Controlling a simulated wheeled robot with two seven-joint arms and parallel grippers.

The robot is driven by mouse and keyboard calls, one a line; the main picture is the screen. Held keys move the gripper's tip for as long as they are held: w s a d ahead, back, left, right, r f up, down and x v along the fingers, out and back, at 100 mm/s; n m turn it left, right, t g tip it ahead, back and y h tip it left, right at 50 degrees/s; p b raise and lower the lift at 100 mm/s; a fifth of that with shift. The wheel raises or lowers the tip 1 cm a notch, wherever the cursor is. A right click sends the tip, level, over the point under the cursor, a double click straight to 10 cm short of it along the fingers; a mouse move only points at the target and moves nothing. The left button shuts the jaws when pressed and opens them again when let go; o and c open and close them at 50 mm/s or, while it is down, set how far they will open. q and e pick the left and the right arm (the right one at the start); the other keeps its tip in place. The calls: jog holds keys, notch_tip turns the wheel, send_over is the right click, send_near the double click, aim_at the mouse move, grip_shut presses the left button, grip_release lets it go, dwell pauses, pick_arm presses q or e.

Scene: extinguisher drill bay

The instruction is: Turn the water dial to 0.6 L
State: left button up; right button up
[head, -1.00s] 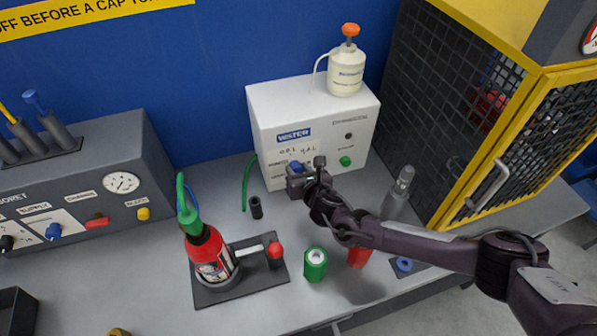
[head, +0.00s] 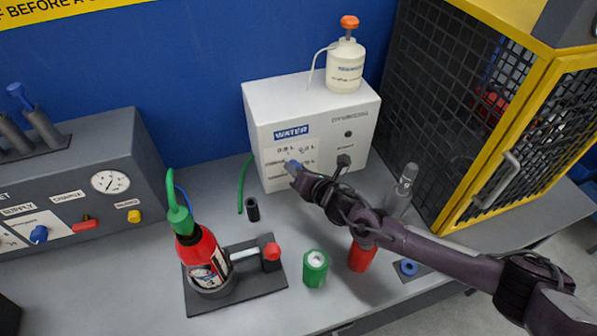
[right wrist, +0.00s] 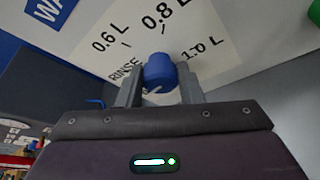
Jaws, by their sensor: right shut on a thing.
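The white water unit (head: 262,130) stands at the back, with a WATER label and a dial on its front. The blue water dial knob (right wrist: 158,70) sits between the two fingers of my right gripper (right wrist: 159,90), which is shut on it. Around it the right wrist view shows the marks RINSE, 0.6 L (right wrist: 110,38), 0.8 L (right wrist: 164,15) and 1.0 L (right wrist: 203,48). A short white line shows at the knob's lower edge; I cannot tell which mark the dial points to. In the head view my right gripper (head: 295,171) partly hides the dial. My left gripper is out of view.
A red extinguisher (head: 204,252) stands in a dark holder at the front left. A green cylinder (head: 315,268) and a red one (head: 362,255) stand below my right arm. A white bottle (head: 345,66) stands on the unit. A yellow-framed mesh cage (head: 480,130) is at right.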

jog(key=o, duration=1)
jog(key=shift+c, duration=0.2)
jog(key=shift+s+d, duration=0.1)
jog(key=b+v, duration=0.2)
jog(key=v, duration=0.5)
jog(key=shift+s, duration=0.3)
jog(key=shift+d+r, duration=0.1)
